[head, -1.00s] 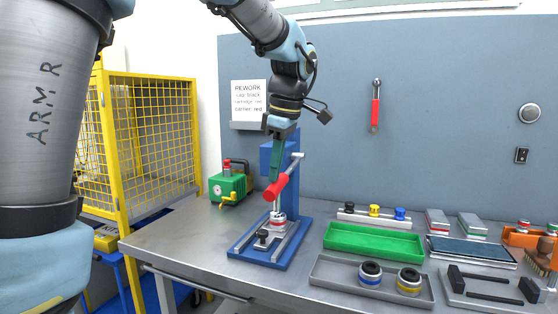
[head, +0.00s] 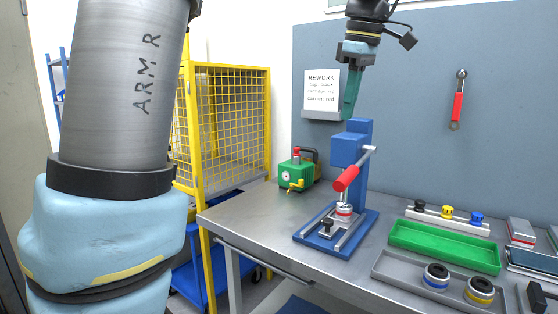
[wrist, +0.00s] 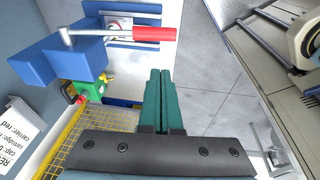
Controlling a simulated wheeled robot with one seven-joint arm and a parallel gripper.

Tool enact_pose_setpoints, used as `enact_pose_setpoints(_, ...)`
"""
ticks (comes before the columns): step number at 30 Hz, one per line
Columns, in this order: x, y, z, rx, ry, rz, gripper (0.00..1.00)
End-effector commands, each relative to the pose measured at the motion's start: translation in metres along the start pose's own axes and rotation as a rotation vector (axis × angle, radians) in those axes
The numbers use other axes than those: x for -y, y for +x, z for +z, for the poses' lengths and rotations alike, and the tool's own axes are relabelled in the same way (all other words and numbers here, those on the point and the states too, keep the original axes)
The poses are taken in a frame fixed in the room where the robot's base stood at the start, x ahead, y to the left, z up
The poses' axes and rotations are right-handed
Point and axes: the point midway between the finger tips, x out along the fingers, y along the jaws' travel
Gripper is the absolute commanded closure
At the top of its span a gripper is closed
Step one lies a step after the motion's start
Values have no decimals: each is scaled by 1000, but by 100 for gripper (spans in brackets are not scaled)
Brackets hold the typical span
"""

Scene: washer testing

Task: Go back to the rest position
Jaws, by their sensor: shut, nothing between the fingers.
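My gripper (head: 349,112) is above and behind the blue press in the head view, its green fingers pointing down, clear of the press. In the wrist view the two green fingers (wrist: 163,76) lie side by side, shut with nothing between them. The blue press (head: 350,150) stands on the bench with its red-handled lever (head: 346,178) tilted. A small white and red part (head: 344,210) sits under the press. The lever's red handle also shows in the wrist view (wrist: 152,34), apart from the fingers.
A grey bench (head: 245,211) carries a green pump (head: 298,172), a green tray (head: 445,246) and a grey tray (head: 405,277) with two round parts. A yellow mesh cage (head: 235,125) stands left of the bench. A rework sign (head: 321,88) hangs on the wall panel.

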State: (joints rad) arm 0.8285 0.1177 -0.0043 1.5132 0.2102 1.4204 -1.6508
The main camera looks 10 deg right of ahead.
Motion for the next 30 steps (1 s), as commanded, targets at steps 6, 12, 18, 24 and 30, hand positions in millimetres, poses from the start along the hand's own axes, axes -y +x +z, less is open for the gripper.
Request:
enact_pose_setpoints(6,38,102,-56,52,249,-24,100)
enact_pose_setpoints(12,120,206,-100,107,534,3,100)
enact_pose_setpoints(18,210,272,-111,119,755,41,100)
enact_pose_setpoints(24,257,296,-107,109,867,56,100)
enact_pose_setpoints(30,262,298,-106,106,889,59,100)
